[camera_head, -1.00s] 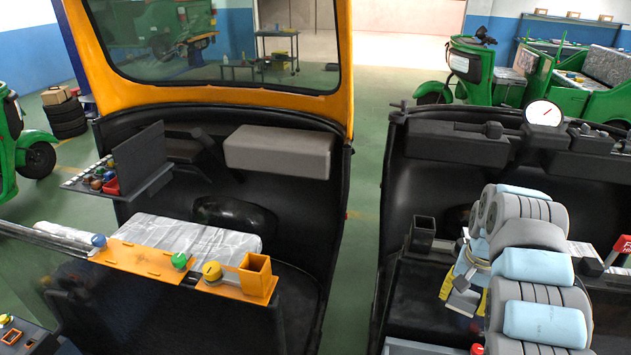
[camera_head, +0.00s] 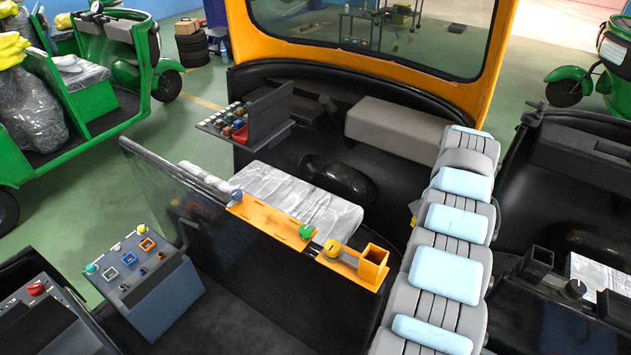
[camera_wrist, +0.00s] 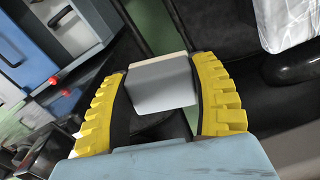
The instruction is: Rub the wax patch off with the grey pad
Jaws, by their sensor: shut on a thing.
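In the wrist view my gripper (camera_wrist: 158,72) has its yellow ribbed fingers closed on the two sides of a grey block, the grey pad (camera_wrist: 160,88). The pad has a paler strip along its far edge. It is held in the air, with dark surfaces blurred behind it. In the head view my arm crosses the right of the picture and hides nearly all of my gripper; the pad does not show there. I cannot make out a wax patch in either view.
An orange rail with coloured knobs (camera_head: 282,226) tops a dark panel before a wrapped seat (camera_head: 300,200). A grey control box (camera_head: 150,285) stands at lower left. A small shelf of colourful parts (camera_head: 228,125) and a grey cushion (camera_head: 395,130) sit in the cab.

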